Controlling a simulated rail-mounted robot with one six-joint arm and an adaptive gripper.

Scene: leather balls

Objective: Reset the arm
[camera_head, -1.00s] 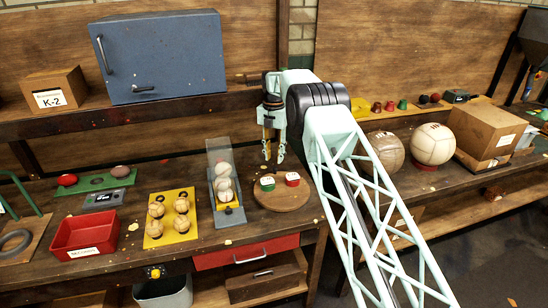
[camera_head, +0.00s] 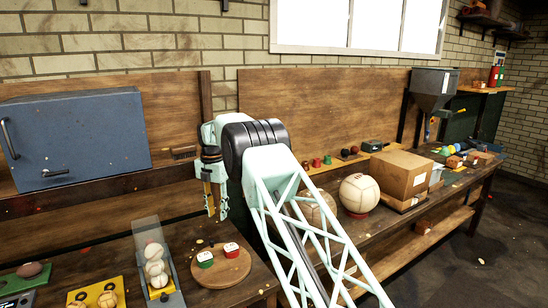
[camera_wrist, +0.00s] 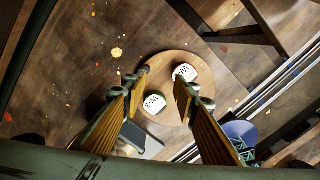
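My gripper (camera_head: 217,214) hangs pointing down above the back of the bench, behind and above a round wooden board (camera_head: 216,279). In the wrist view my gripper (camera_wrist: 165,88) has its two fingers apart, with nothing between them. The board (camera_wrist: 172,62) shows beyond the fingertips. A green item with a white label (camera_head: 205,259) and a red item with a white label (camera_head: 231,249) sit on the board. In the wrist view the green one (camera_wrist: 155,103) and the red one (camera_wrist: 185,72) lie below the fingers, apart from them.
A blue cabinet (camera_head: 80,135) stands at left on a raised shelf. A tilted clear-backed rack (camera_head: 155,265) holds pale balls left of the board. A large pale ball (camera_head: 359,194) and a cardboard box (camera_head: 401,174) stand to the right. Open air surrounds the gripper.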

